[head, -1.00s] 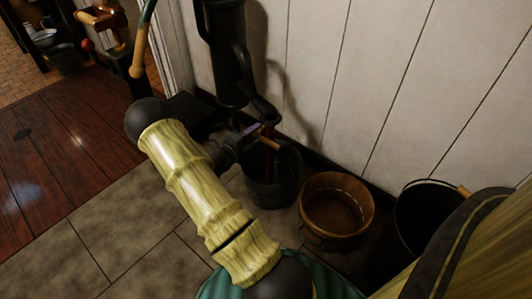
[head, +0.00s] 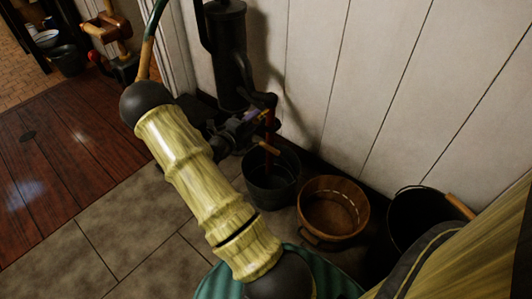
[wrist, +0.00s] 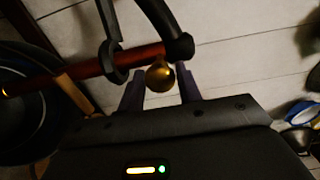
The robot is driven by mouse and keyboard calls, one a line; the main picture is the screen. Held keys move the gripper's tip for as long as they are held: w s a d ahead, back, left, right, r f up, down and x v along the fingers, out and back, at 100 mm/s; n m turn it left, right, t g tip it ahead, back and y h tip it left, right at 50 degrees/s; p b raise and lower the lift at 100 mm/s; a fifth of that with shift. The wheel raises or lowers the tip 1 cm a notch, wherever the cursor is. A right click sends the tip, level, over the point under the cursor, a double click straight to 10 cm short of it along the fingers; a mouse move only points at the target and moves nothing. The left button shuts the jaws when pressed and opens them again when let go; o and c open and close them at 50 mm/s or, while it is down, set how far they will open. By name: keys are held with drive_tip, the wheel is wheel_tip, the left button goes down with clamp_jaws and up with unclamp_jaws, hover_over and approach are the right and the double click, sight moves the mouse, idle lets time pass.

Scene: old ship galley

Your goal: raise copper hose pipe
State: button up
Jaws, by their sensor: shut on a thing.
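The copper hose pipe is a reddish tube (wrist: 140,55) in the wrist view. It runs from a black elbow, through a black ring, toward a dark bucket at the left. A brass ball (wrist: 160,76) shows against it, between the fingers of my gripper (wrist: 160,90). My gripper is shut there on the pipe's ball fitting. In the head view the red pipe (head: 269,124) shows upright beside my gripper (head: 256,118), below the spout of the black hand pump (head: 227,55). The fingers hide part of the fitting.
A dark bucket (head: 271,190) stands below the pipe. A wooden tub (head: 312,212) and a black bucket (head: 400,215) stand to its right along the white plank wall (head: 400,80). Tiled floor (head: 150,240) is clear at the left.

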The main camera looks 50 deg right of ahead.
wheel_tip(320, 180, up, 26)
drive_tip(key=p, duration=1.3)
drive_tip(key=shift+f, duration=0.25)
drive_tip(key=o, duration=0.9)
drive_tip(key=shift+o, duration=1)
drive_tip(key=shift+f, duration=0.1)
drive_tip(key=a, duration=1.1)
drive_tip(key=shift+s+b, duration=0.3)
drive_tip(key=shift+s, duration=0.15)
drive_tip(key=shift+w+f, duration=0.1)
